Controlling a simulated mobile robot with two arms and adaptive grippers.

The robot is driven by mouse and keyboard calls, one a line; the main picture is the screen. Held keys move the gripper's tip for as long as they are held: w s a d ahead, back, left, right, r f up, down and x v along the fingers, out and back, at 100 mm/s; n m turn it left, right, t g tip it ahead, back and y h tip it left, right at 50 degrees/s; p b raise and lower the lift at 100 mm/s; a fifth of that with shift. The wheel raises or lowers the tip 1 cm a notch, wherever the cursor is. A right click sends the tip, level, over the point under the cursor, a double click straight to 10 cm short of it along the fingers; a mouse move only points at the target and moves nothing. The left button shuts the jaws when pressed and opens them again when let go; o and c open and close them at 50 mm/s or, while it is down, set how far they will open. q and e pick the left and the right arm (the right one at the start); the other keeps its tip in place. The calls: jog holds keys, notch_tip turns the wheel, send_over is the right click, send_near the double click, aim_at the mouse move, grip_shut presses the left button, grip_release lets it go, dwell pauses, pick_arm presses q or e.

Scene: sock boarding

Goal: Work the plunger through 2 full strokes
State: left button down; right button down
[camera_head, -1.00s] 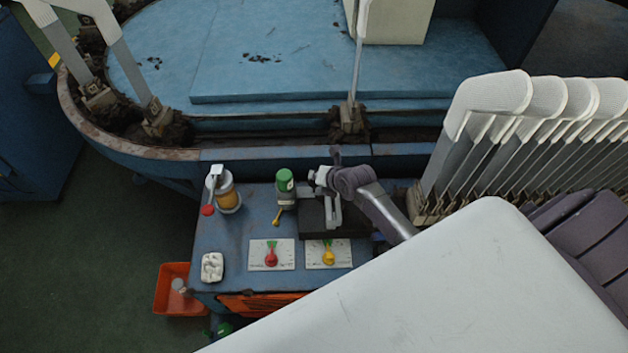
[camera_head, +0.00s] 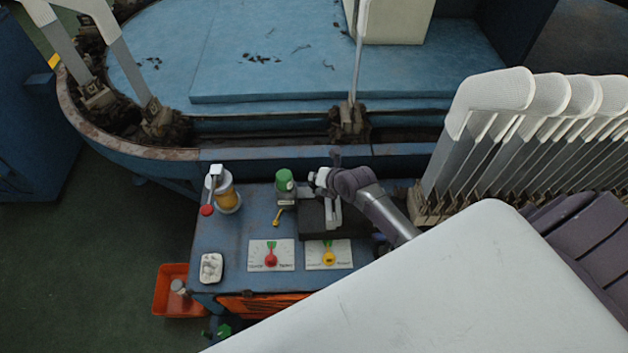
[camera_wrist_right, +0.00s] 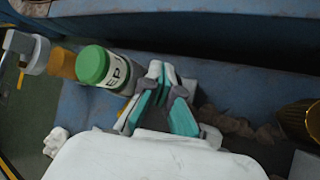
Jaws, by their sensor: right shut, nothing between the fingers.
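Two lever devices stand on the blue bench. One has a green cap (camera_head: 285,180) and a yellow-tipped lever (camera_head: 278,217). The other has an amber body (camera_head: 228,197), a white top (camera_head: 215,170) and a red-tipped lever (camera_head: 207,209). I cannot tell which carries the plunger. My right gripper (camera_head: 333,215) is shut and empty, to the right of the green-capped device. My left gripper is not in view.
The blue bench (camera_head: 225,260) bears two dial plates, one with a red knob (camera_head: 270,258), one with a yellow knob (camera_head: 328,257). An orange bin (camera_head: 165,302) stands on the floor. Tall white forms (camera_head: 490,100) line the right.

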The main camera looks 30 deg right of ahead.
jog(key=shift+s+f+b, duration=0.1)
jog(key=shift+f+b, duration=0.35)
jog(key=shift+f, duration=0.3)
jog(key=shift+s+d+f+b, duration=0.1)
jog(key=shift+f+b, duration=0.3)
jog(key=shift+f, duration=0.1)
dwell(0.5)
notch_tip(320, 180, up, 2)
jog(key=shift+r+p, duration=0.2)
jog(key=shift+p, duration=0.9)
jog(key=shift+r+p, duration=0.5)
jog(key=shift+r, duration=0.05)
jog(key=shift+w+r, duration=0.25)
jog(key=shift+r, duration=0.1)
